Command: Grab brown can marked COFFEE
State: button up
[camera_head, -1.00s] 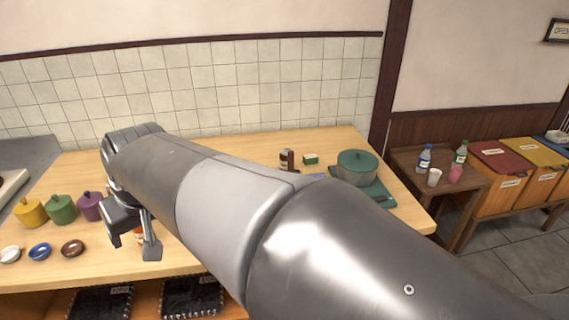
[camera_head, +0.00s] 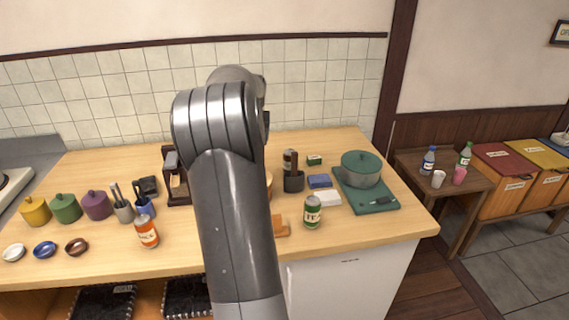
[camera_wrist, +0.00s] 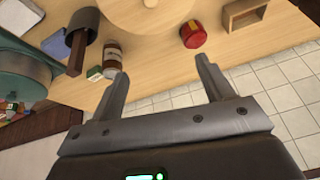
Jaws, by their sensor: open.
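A brown container with a pale label (camera_head: 290,160) stands at the back of the wooden counter, behind a dark cup (camera_head: 294,182). Its lettering is too small to read, so I cannot tell if it says COFFEE. It also shows in the wrist view (camera_wrist: 112,55), near the left fingertip and apart from it. My gripper (camera_wrist: 160,68) is open, with nothing between its fingers. In the head view my arm hides the gripper. A red can-like object (camera_wrist: 193,35) lies beyond the right finger in the wrist view.
A green can (camera_head: 312,212) and an orange can (camera_head: 147,233) stand near the front. A pot (camera_head: 361,168) sits on a green board (camera_head: 383,206) at right. A small green box (camera_head: 314,160) is beside the brown container. The tiled wall (camera_head: 330,80) closes the back.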

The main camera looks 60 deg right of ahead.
jog(key=m+g+h, duration=0.1)
jog(key=m, duration=0.1)
send_near(289, 161)
jog(key=w+d, duration=0.1)
jog(key=w, duration=0.1)
jog(key=shift+s+d+f, duration=0.15)
jog(key=shift+d+f, duration=0.35)
jog(key=shift+f, duration=0.1)
jog(key=x, duration=1)
jog(key=shift+s+d+f, duration=0.15)
jog(key=shift+s+f, duration=0.05)
jog(key=shift+f, duration=0.05)
jog(key=shift+c, duration=0.4)
